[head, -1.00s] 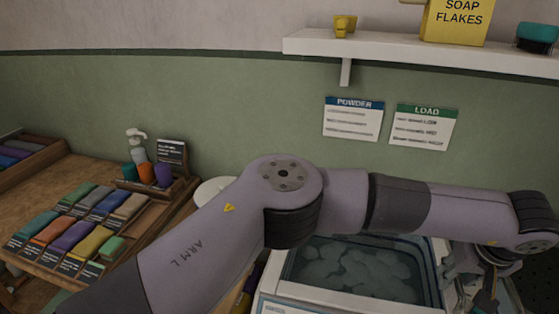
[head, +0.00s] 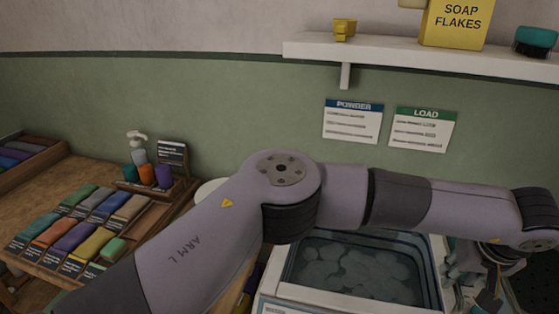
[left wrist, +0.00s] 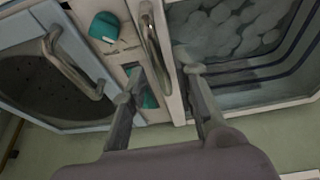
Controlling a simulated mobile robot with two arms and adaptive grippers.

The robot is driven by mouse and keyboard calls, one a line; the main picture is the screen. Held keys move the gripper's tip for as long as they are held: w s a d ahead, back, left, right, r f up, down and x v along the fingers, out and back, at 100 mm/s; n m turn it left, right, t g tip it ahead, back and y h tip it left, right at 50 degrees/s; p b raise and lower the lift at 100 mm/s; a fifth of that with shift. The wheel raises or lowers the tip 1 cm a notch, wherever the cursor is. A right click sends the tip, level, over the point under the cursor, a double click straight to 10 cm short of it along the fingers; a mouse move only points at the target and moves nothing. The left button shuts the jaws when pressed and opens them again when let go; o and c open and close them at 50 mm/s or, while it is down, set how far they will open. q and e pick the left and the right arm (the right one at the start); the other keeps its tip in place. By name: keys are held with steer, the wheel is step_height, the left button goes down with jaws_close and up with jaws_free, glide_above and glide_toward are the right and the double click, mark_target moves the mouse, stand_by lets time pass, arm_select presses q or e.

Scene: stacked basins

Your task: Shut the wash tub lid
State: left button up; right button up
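The wash tub (head: 345,290) is a pale box below my left arm, with pale rounded shapes inside; its inside also shows at the right of the left wrist view (left wrist: 235,90). A metal bar handle (left wrist: 152,48) stands along a pale strip at the tub's side, seen nearly edge-on; I cannot tell how far the lid is swung. My left gripper (left wrist: 161,84) is open, its two fingers apart on either side of the handle's line, apparently not touching it. In the head view the left gripper (head: 483,290) is at the tub's right side, partly cut off. My right gripper is out of view.
A second grey-blue lid or frame with a handle (left wrist: 75,68) covers a dark perforated drum beside the tub. A teal knob (left wrist: 105,27) sits between them. A shelf (head: 420,57) runs above. A wooden table with coloured blocks (head: 75,237) stands at left.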

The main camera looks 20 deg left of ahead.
arm_select(q)
steer(key=shift+p+v, duration=0.9)
steer(key=shift+v, duration=1.25)
